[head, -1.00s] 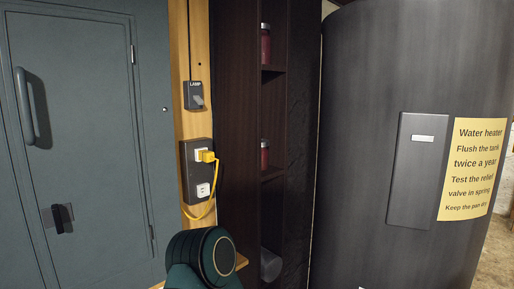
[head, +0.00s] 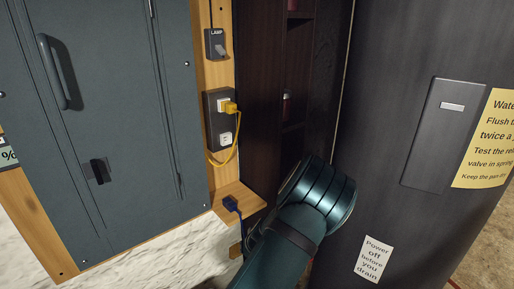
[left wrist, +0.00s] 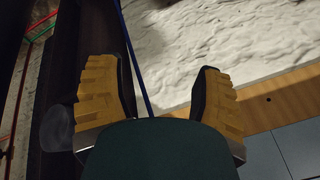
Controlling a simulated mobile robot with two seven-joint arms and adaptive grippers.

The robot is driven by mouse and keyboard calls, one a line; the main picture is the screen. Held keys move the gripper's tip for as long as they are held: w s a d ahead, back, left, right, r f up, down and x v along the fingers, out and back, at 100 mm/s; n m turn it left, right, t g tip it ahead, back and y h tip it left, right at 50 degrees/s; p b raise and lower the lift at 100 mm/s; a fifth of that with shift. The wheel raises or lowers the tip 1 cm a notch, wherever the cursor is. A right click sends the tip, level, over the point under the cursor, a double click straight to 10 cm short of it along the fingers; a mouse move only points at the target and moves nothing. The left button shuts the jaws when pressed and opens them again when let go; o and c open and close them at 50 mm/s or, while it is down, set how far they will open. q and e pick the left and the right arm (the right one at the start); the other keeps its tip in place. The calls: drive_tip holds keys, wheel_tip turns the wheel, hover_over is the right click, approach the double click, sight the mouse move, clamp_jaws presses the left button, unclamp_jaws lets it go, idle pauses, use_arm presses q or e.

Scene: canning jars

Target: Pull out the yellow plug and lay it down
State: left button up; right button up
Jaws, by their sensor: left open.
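The yellow plug (head: 231,108) sits in the upper socket of a dark outlet plate (head: 214,133) on the wooden post, in the head view. Its yellow cord loops down below the plate. My left gripper (left wrist: 158,78) is open in the left wrist view, its two yellow ribbed pads wide apart. No yellow plug shows between them. A thin blue cord (left wrist: 134,55) runs behind the gap. In the head view one of my arm links stands below and right of the outlet, and I cannot make out gripper fingers there. My right gripper is not in view.
A small wooden shelf (head: 232,191) below the outlet holds a blue plug (head: 231,204) with a cord. A switch box marked LAMP (head: 216,44) is above. A grey cabinet (head: 120,130) stands left, dark shelving and the water heater (head: 400,120) right.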

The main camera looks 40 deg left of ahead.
use_arm(q)
drive_tip(key=w+a+r+n+y+p, duration=0.15)
drive_tip(key=w+a+r, duration=0.25)
drive_tip(key=r, duration=0.5)
drive_tip(key=n+t+y+p, duration=0.3)
drive_tip(key=n+y+p, duration=0.2)
drive_tip(key=y, duration=0.2)
approach(233, 108)
drive_tip(key=p+x, duration=0.1)
drive_tip(key=x, duration=1)
drive_tip(key=shift+w+a, duration=0.1)
drive_tip(key=shift+a, duration=0.1)
drive_tip(key=shift+r, duration=0.1)
clamp_jaws()
drive_tip(key=shift+d, duration=0.25)
